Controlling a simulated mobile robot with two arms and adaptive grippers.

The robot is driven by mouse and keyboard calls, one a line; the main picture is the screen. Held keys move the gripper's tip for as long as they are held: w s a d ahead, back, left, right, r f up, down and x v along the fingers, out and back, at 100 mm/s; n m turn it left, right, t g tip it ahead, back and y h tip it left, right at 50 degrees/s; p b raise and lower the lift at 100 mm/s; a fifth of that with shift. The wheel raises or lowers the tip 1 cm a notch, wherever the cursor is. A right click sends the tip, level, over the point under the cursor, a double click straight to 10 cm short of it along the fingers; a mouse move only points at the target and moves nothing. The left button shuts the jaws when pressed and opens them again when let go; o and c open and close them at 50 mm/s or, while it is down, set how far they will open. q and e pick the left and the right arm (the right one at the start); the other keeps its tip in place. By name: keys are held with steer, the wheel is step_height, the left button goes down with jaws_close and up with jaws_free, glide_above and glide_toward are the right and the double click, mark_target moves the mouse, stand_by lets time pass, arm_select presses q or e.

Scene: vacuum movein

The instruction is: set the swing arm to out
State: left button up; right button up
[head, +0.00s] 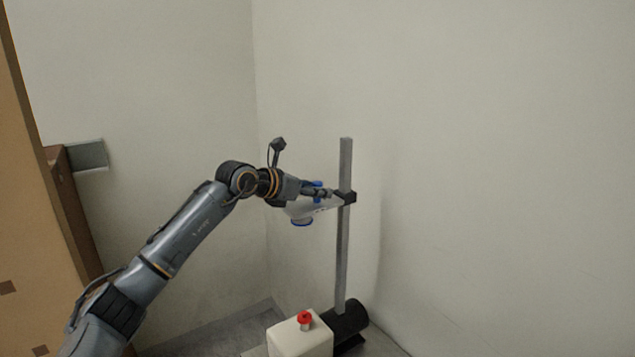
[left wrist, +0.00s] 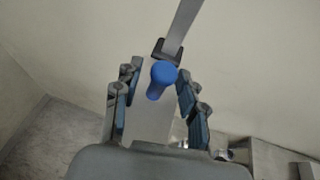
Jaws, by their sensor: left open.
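The swing arm (head: 326,205) is a pale grey plate that comes off a black clamp (head: 347,197) on an upright grey post (head: 345,160). It points left and toward me in the head view. A blue knob (left wrist: 162,77) stands up from the plate (left wrist: 150,118), and a blue disc (head: 301,222) shows under its near end. My left gripper (head: 322,191) is at the knob, just above the plate. In the left wrist view my left gripper (left wrist: 157,92) has its fingers spread on both sides of the knob, with gaps. My right gripper is not in view.
A white box with a red button (head: 304,318) stands in front of the post's foot. A black cylinder (head: 348,318) lies by the foot. Walls close in behind and to the right. A tan cabinet (head: 40,210) stands at the left.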

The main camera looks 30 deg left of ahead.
arm_select(q)
steer(key=shift+w+d+f, duration=0.1)
steer(key=shift+w+f, duration=0.1)
steer(key=shift+w, duration=0.2)
steer(key=shift+s, duration=0.1)
steer(key=shift+c, duration=0.4)
jaws_close()
